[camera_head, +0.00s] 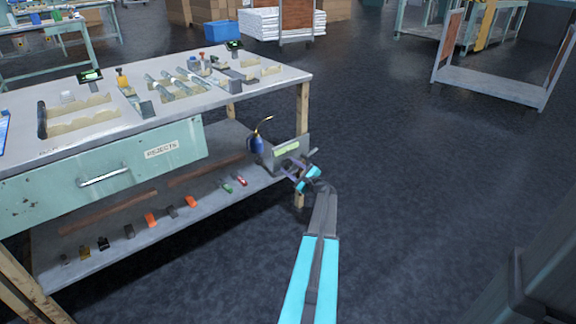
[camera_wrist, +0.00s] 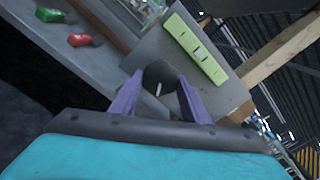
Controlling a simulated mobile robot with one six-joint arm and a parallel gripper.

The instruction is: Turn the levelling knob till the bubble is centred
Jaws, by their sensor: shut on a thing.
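The spirit level is a yellow-green vial (camera_wrist: 197,49) on a grey plate (camera_wrist: 157,49) in the wrist view. A pale bubble shows near the middle of the vial; I cannot tell its exact offset. In the head view the vial (camera_head: 287,149) stands at the right end of the lower shelf. My gripper (camera_wrist: 160,88) has its purple fingers closed around a dark round knob (camera_wrist: 160,72) below the vial. A thin white mark shows on the knob. In the head view my gripper (camera_head: 293,167) is at the plate, and the knob is hidden there.
The lower shelf (camera_head: 130,215) carries several small coloured items and a blue oil can (camera_head: 257,145) close left of the plate. A wooden table leg (camera_wrist: 285,48) stands just right of the plate. The bench top (camera_head: 60,105) is above.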

